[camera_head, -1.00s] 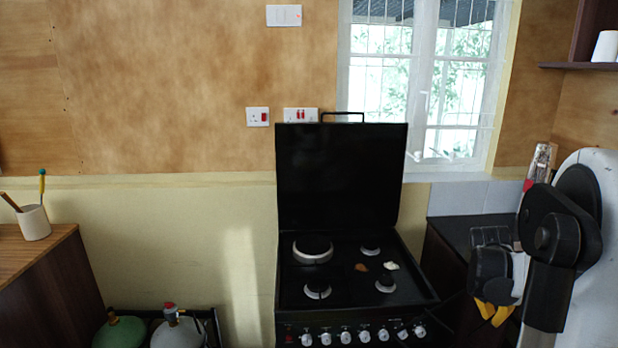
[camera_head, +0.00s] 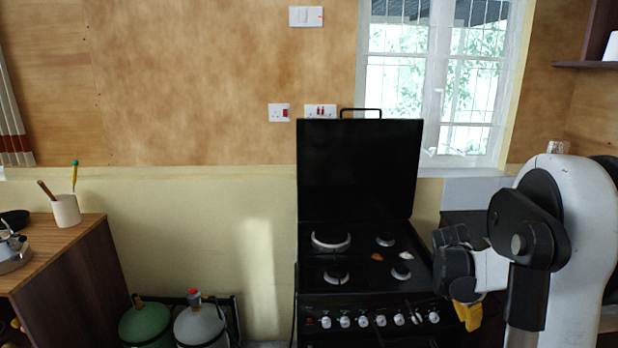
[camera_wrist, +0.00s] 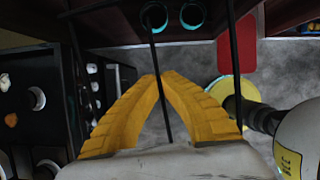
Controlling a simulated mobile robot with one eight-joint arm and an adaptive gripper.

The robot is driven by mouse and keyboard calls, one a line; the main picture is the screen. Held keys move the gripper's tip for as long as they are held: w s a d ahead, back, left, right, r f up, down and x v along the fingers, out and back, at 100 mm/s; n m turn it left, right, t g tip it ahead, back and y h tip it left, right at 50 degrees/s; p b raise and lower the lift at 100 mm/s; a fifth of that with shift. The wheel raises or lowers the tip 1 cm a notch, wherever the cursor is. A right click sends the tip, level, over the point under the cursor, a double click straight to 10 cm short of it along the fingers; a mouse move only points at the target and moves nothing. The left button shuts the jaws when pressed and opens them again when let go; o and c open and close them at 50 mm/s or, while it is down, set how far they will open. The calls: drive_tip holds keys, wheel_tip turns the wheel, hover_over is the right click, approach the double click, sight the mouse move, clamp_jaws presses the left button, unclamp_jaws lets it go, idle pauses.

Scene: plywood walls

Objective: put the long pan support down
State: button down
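My gripper (camera_head: 467,314) has yellow fingers and hangs low, just right of the stove's front. In the wrist view my gripper (camera_wrist: 160,82) has its fingertips closed together around a thin black bar. That bar is part of the long pan support (camera_wrist: 164,112). More thin black bars show to the left and right in the wrist view. The support is held off the stove; its full outline is hard to make out in the head view. The black stove (camera_head: 362,292) has its lid up. Its burners are bare, with no pan support visible on the hob.
A brown scrap (camera_head: 377,257) and a white scrap (camera_head: 405,255) lie on the hob. Gas cylinders, one green (camera_head: 146,326) and one grey (camera_head: 200,326), stand left of the stove. A wooden cabinet (camera_head: 75,265) holds a cup (camera_head: 66,211) and a kettle (camera_head: 10,252).

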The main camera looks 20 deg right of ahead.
drive_tip(key=w+a+f+m+g+y+b, duration=0.15)
drive_tip(key=w+a+m, duration=0.25)
drive_tip(key=a, duration=0.4)
drive_tip(key=w+a+f+m+g+p, duration=0.1)
drive_tip(key=w+a+f+m, duration=0.2)
drive_tip(key=a, duration=0.6)
drive_tip(key=a+f+m+y+b, duration=0.1)
drive_tip(key=a+f+m+y, duration=0.2)
drive_tip(key=a+m, duration=0.6)
drive_tip(key=a+g, duration=0.1)
drive_tip(key=a, duration=1.1)
drive_tip(key=shift+f+b, duration=0.25)
drive_tip(key=shift+b, duration=0.05)
